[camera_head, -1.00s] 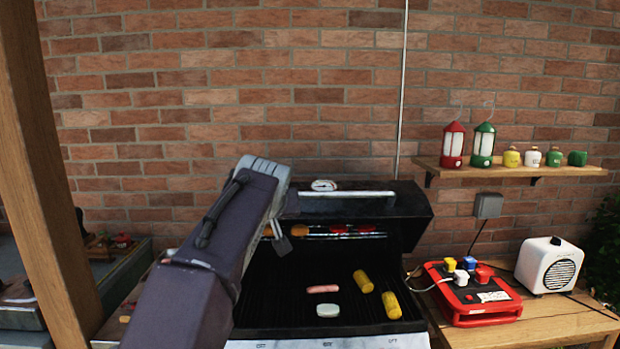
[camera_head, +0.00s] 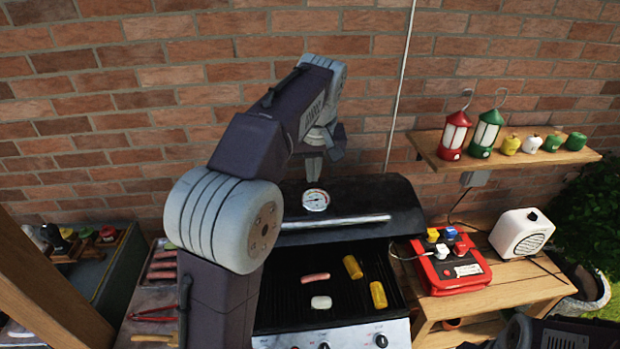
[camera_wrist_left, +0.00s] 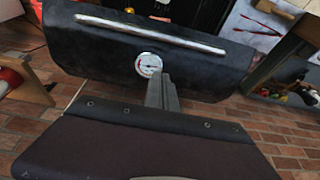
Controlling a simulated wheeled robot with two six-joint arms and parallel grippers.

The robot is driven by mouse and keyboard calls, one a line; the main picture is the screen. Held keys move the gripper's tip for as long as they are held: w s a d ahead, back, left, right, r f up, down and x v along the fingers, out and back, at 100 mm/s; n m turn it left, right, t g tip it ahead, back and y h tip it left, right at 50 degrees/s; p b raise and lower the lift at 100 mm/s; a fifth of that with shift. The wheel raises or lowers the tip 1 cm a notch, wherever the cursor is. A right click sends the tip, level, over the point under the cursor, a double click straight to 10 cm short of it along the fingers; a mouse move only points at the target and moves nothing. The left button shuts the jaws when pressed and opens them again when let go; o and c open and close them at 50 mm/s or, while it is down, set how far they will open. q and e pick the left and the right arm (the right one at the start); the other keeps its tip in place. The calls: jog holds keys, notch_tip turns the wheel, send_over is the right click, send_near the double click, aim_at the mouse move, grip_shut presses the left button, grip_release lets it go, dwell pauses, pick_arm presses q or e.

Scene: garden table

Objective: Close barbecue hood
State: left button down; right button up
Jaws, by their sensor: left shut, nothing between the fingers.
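The black barbecue hood (camera_head: 378,202) is raised in the head view, with the grill grate (camera_head: 337,268) open to view below it. A silver handle bar (camera_head: 350,222) runs along its front, and a round gauge (camera_head: 315,200) sits above the bar. My left gripper (camera_head: 316,172) is shut and empty, at the upper back of the hood behind the gauge. In the left wrist view its closed fingers (camera_wrist_left: 162,92) overlap the hood (camera_wrist_left: 215,72) beside the gauge (camera_wrist_left: 148,65); I cannot tell whether they touch. My right gripper is out of view.
A sausage (camera_head: 314,277), a white patty (camera_head: 321,302) and yellow corn pieces lie on the grate. A red case (camera_head: 452,270) and a white speaker (camera_head: 521,233) stand on the wooden side table. The brick wall is close behind.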

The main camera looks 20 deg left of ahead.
pick_arm(q)
jog(key=s+d, duration=0.2)
send_over(312, 221)
jog(key=w+a, duration=0.1)
notch_tip(312, 221, down, 6)
jog(key=f, duration=0.2)
jog(key=f+p, duration=0.1)
jog(key=f, duration=0.1)
jog(key=s+d+f, duration=0.1)
jog(key=shift+f, duration=0.4)
jog(key=shift+w+a+f, duration=0.1)
jog(key=shift+w+f, duration=0.05)
jog(key=shift+f, duration=0.4)
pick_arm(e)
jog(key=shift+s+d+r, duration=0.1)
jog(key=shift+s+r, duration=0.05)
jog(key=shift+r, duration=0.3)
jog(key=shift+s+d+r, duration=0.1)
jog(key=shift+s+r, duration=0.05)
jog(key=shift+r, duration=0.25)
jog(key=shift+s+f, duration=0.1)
